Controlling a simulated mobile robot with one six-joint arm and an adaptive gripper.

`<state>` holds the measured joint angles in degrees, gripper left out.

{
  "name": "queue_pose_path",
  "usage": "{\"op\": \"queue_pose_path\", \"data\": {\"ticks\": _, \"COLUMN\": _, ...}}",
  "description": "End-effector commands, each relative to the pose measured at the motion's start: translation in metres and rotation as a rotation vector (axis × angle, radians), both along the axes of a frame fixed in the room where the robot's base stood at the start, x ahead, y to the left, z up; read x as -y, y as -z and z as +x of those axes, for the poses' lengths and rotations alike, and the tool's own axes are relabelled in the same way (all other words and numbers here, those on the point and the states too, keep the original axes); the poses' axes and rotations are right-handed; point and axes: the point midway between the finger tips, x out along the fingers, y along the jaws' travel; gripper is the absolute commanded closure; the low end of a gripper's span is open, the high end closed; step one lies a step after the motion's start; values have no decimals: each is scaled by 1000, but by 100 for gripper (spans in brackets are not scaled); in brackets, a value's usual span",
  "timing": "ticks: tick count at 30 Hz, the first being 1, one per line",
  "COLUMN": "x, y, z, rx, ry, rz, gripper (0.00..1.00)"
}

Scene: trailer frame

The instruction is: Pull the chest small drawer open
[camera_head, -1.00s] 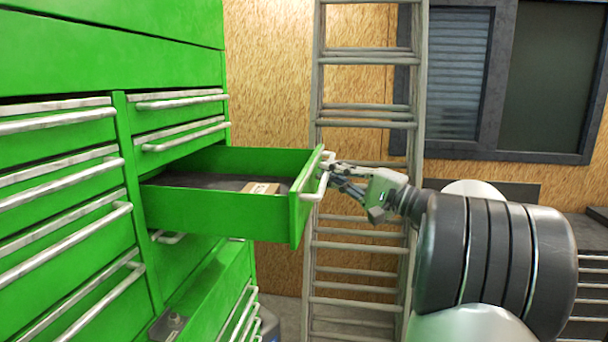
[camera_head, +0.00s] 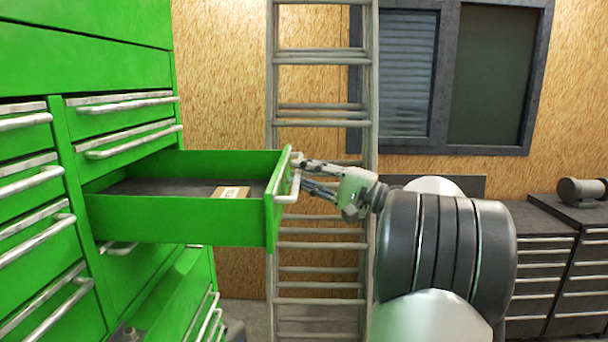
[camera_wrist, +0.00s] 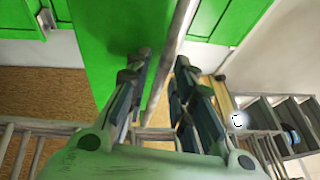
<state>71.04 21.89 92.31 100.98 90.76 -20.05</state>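The green drawer (camera_head: 180,219) of the tool chest is pulled far out, with a dark liner and a small cardboard box (camera_head: 232,192) inside. Its pale bar handle (camera_head: 296,186) runs along the front panel. My gripper (camera_head: 302,176) is at this handle, reaching in from the right. In the wrist view, the handle bar (camera_wrist: 176,40) passes between the two fingers of my gripper (camera_wrist: 163,68). The fingers stand apart, with gaps visible beside the bar; firm contact cannot be seen.
The green chest (camera_head: 90,50) fills the left, with several closed drawers. A ladder (camera_head: 272,100) leans at the wall behind. A grey cabinet (camera_head: 540,255) stands at the right.

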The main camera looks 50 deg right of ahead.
Motion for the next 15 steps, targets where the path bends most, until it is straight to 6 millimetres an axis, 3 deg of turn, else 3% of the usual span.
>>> {"op": "queue_pose_path", "data": {"ticks": 11, "x": 0, "y": -1, "z": 0, "rx": 1, "ry": 1, "rz": -1, "gripper": 69}}
{"op": "queue_pose_path", "data": {"ticks": 15, "x": 3, "y": 1, "z": -9, "rx": 1, "ry": 4, "rz": -1, "gripper": 69}}
